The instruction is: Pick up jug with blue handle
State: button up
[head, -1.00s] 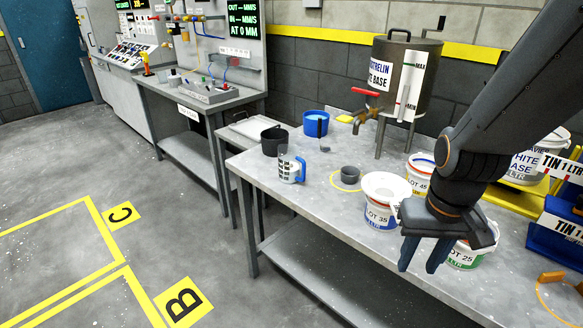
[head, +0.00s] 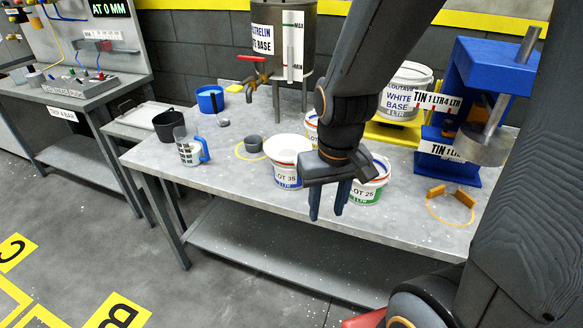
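The jug with the blue handle (head: 189,151) stands upright near the left front edge of the grey bench (head: 225,185). It is pale with dark markings, and its blue handle (head: 204,150) is on its right side. My gripper (head: 328,202) points down at the bench's front edge, well to the right of the jug. Its two dark blue fingers are a little apart with nothing visible between them. It partly covers the pails behind it.
A black pot (head: 168,124) stands just behind the jug, with a blue tub (head: 210,99) farther back. A small grey cup (head: 253,143) and the LOT 35 pail (head: 287,165) stand between jug and gripper. A tank (head: 283,40) and blue press (head: 480,100) stand behind.

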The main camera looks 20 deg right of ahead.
aim_at(188, 140)
jog(key=z, duration=2.55)
jog(key=k, duration=1)
jog(key=u, duration=2)
jog(key=i, duration=0.5)
